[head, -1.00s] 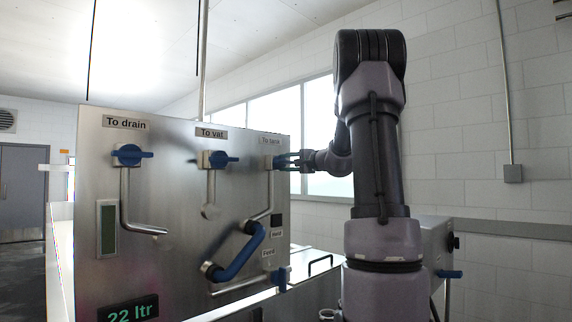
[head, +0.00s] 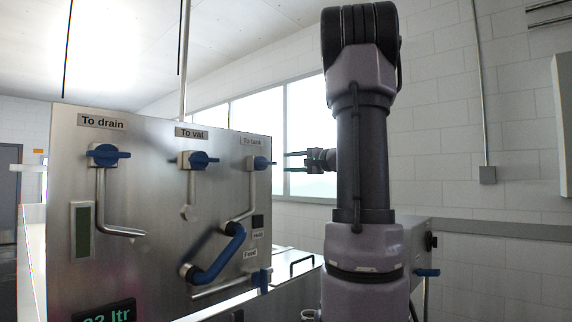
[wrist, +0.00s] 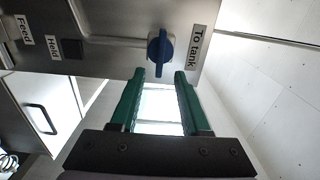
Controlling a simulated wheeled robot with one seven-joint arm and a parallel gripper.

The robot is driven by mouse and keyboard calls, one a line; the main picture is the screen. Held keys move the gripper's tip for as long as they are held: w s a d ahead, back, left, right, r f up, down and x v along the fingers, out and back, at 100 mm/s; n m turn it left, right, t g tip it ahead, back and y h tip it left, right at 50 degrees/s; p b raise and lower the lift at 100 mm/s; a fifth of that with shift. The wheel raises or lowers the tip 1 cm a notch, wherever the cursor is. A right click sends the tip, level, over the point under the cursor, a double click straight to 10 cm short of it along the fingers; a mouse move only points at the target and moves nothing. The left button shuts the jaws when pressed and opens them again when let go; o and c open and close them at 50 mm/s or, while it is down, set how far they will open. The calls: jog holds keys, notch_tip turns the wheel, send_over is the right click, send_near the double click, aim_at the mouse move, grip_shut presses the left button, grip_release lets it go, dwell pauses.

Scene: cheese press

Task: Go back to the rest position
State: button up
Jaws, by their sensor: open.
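My gripper (head: 290,161) is open and empty, just right of the steel panel (head: 150,250) in the head view. Its two green fingers (wrist: 159,82) point at the panel in the wrist view, apart, with a bright window between them. The blue "To tank" valve handle (head: 259,163) is beyond the fingertips and apart from them. It also shows in the wrist view (wrist: 160,52). My arm stands upright in the right half of the head view and hides part of what is behind it.
A steel box with a blue handle (head: 427,272) is behind my arm. Open air lies between the panel and my arm.

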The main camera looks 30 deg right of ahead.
dwell(0.3)
jog(key=s+a+f+n+g+y, duration=0.1)
jog(key=s+a+f+n+g, duration=0.25)
jog(key=s+a, duration=0.45)
jog(key=s+a+f+n+g+y, duration=0.1)
jog(key=s+a+f+n+g, duration=0.2)
jog(key=a, duration=0.9)
jog(key=s+a+f+n+g+h, duration=0.1)
jog(key=s+f+h, duration=0.2)
jog(key=s, duration=0.4)
jog(key=s+a+f+n+g+h, duration=0.1)
jog(key=s+f+n+g+h, duration=0.1)
jog(key=s+f, duration=0.3)
jog(key=s+h, duration=0.1)
jog(key=s, duration=0.2)
jog(key=shift+f, duration=0.35)
